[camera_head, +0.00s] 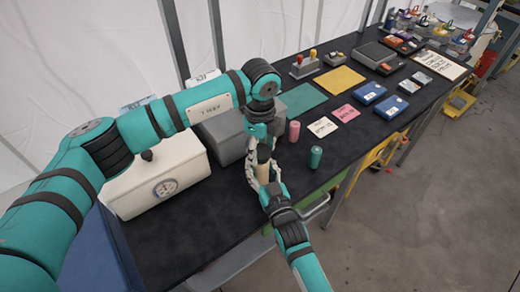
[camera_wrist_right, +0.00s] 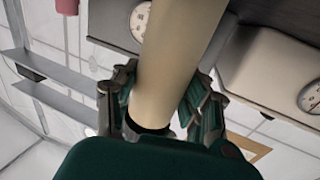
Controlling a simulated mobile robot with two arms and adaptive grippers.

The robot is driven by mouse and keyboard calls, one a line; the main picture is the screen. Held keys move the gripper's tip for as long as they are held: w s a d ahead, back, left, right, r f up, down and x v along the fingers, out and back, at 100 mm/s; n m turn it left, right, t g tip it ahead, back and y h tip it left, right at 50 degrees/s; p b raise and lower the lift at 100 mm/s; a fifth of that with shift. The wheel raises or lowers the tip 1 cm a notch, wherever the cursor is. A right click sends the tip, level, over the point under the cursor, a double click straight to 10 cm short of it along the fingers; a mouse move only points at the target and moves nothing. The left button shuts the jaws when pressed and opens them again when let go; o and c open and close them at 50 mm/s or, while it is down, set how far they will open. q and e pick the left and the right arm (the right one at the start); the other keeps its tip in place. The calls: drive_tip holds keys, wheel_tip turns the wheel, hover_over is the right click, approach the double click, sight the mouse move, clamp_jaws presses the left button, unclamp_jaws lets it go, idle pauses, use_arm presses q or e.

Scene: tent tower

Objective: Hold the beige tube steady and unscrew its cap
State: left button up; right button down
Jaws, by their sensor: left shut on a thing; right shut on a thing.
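The beige tube (camera_head: 262,173) stands roughly upright in the air between my two grippers, above the front edge of the table. My left gripper (camera_head: 262,155) comes from above and is shut on its upper part. My right gripper (camera_head: 265,186) comes from below and is shut on its lower part. In the right wrist view the tube (camera_wrist_right: 177,60) runs between the right fingers (camera_wrist_right: 160,108), with a dark band (camera_wrist_right: 148,129) at its near end. I cannot tell whether this band is the cap. The tube's upper end is hidden by the left gripper.
A green tube (camera_head: 316,157) and a pink tube (camera_head: 294,131) stand on the dark table (camera_head: 345,151) close to the right of my grippers. A white box with a dial (camera_head: 150,184) and a grey box (camera_head: 222,137) stand to the left. Floor at right is mostly clear.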

sight(260, 151)
use_arm(q)
drive_tip(key=shift+r, duration=2)
use_arm(e)
drive_tip(key=c, duration=0.6)
unclamp_jaws()
drive_tip(key=v, duration=1.2)
